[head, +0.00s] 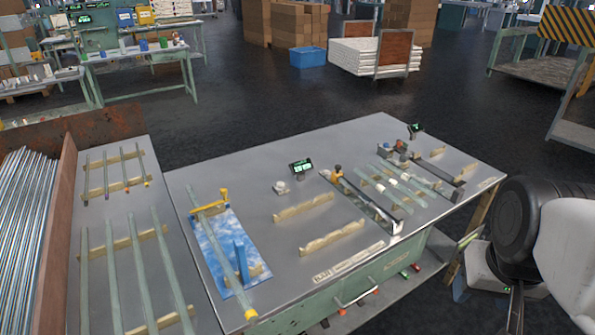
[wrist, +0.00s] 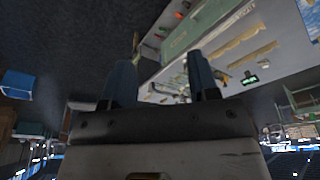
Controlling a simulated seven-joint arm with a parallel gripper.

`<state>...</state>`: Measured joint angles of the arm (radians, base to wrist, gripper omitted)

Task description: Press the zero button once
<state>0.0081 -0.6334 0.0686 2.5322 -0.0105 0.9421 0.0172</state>
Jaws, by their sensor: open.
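A small display with green digits (head: 301,168) stands near the back middle of the workbench (head: 240,165). A small pale device with a round top (head: 282,188) sits just left of it. A second small green display (head: 416,128) stands at the back right corner. I cannot make out which part is the zero button. My gripper (wrist: 162,78) is open and empty in the wrist view, its two dark fingers apart. It is well away from both displays, and one green display (wrist: 249,80) shows beyond the fingers, at the right.
A blue patterned mat (head: 222,245) with a glass tube and yellow-ended fixtures lies at the left of the bench. Wooden notched racks (head: 303,207), a long metal rail (head: 365,205) and several glass tubes (head: 385,185) fill the middle and right. Bare metal surface surrounds the pale device.

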